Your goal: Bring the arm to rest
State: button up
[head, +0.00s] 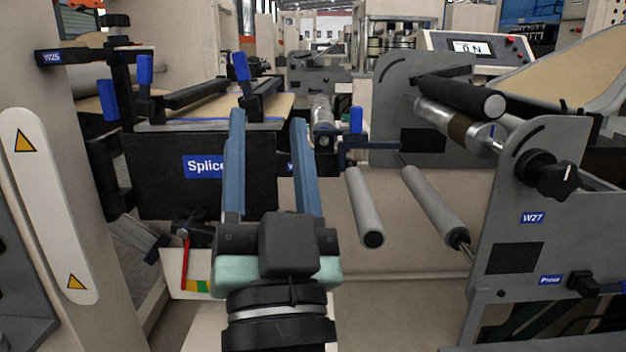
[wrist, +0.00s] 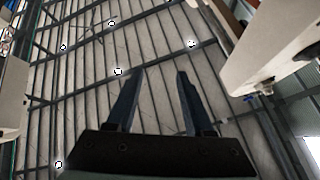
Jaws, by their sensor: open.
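My gripper (head: 268,120) is in the middle of the head view, with its two blue fingers apart and nothing between them. The fingers point upward in the picture, in front of the splice table's black panel (head: 150,175) marked "Splice". The fingers hide part of that panel and its label. In the wrist view my gripper (wrist: 160,75) is also open and empty, and behind its fingers is the ceiling (wrist: 80,100) with beams and lamps.
Two grey rollers (head: 365,208) stick out right of my gripper. A grey side plate (head: 530,225) marked W27 with a black knob (head: 548,175) stands at the right. A beige column (head: 45,200) with warning signs is at the left. A control panel (head: 475,48) is behind.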

jog(key=s+d+r+n+t+h, duration=0.2)
jog(key=s+d+r+h, duration=0.2)
jog(key=s+r, duration=0.55)
notch_tip(320, 180, up, 33)
jog(key=w+p, duration=0.2)
jog(key=p, duration=3)
jog(key=shift+w+a, duration=0.2)
